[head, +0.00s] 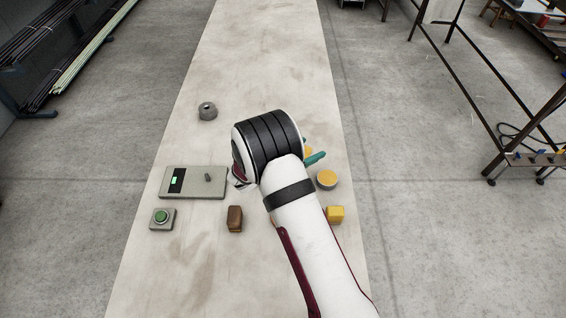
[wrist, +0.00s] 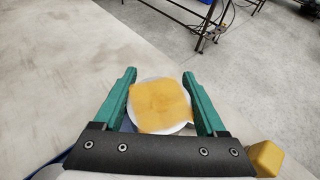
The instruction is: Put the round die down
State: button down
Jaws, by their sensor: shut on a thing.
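My gripper (wrist: 164,84) has teal fingers on either side of an orange-yellow, roughly square-faced piece (wrist: 158,104) and is shut on it. A pale round rim shows around and under this piece; I cannot tell whether it belongs to it. In the head view one teal finger (head: 315,159) shows right of my wrist, with a small bit of the orange-yellow piece (head: 308,152) beside it; the rest is hidden. A grey round piece with a dark hole (head: 207,111) stands free on the table to the left. I cannot tell which piece is the round die.
The pale table (head: 262,45) is clear at the far end. A grey device with a green display (head: 193,182), a green button (head: 161,218) and a brown block (head: 235,218) lie left.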

jog(key=a+f, duration=0.1)
jog(key=w+a+f, duration=0.1)
jog(key=a, duration=0.1)
jog(key=a+f, duration=0.1)
jog(key=shift+w+a, duration=0.25)
jog(key=shift+w, duration=0.15)
jog(key=shift+a+f, duration=0.1)
jog(key=shift+f, duration=1.9)
jog(key=shift+f, duration=0.15)
